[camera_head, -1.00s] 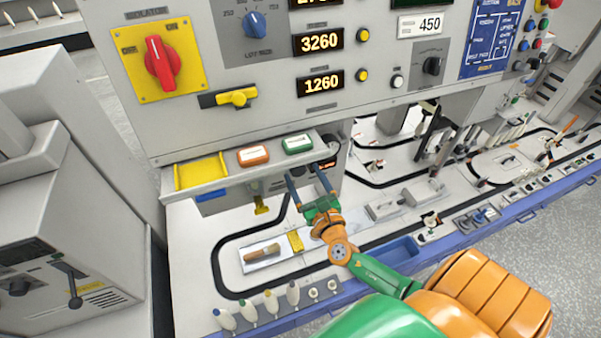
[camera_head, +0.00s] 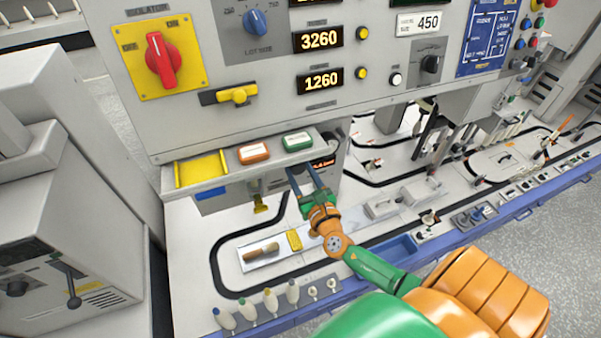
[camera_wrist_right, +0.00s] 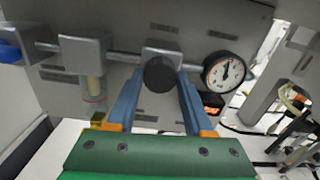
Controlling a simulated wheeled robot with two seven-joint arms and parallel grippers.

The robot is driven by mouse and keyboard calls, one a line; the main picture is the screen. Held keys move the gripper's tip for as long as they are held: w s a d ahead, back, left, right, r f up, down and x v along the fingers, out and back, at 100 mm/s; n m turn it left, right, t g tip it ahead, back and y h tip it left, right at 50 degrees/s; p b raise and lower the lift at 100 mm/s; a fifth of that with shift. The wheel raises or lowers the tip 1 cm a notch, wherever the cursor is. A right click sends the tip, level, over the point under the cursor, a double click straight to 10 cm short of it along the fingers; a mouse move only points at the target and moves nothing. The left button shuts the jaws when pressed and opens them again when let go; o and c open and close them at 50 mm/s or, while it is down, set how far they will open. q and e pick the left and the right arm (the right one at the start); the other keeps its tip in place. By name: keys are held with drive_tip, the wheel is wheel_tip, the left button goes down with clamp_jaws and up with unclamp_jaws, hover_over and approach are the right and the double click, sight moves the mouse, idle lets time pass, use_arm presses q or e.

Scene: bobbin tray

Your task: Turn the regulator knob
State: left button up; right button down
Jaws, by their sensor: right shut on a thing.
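The regulator knob (camera_wrist_right: 160,74) is a black round knob on the front of a grey block in the air line, seen in the right wrist view. My right gripper (camera_wrist_right: 160,80) has its two blue fingers on either side of the knob, shut on it. A round white-faced gauge (camera_wrist_right: 223,71) sits just right of the knob. My left gripper is not in view.
A grey filter block with a clear bowl (camera_wrist_right: 94,90) hangs left of the knob, with a blue part (camera_wrist_right: 10,50) further left. The ledge with a yellow tray (camera_head: 201,171), an orange button (camera_head: 253,153) and a green button (camera_head: 297,141) overhangs the gripper.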

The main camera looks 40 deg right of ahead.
drive_tip(key=m+b, duration=0.2)
drive_tip(key=m, duration=0.2)
drive_tip(key=shift+f+m+b, duration=0.1)
drive_tip(key=shift+m+b, duration=0.25)
drive_tip(key=shift+m, duration=0.05)
drive_tip(key=m+b, duration=0.2)
drive_tip(key=m, duration=0.3)
drive_tip(key=m+b, duration=0.1)
drive_tip(key=m, duration=0.3)
drive_tip(key=shift+m, duration=2.7)
drive_tip(key=shift+c, duration=1.4)
unclamp_jaws()
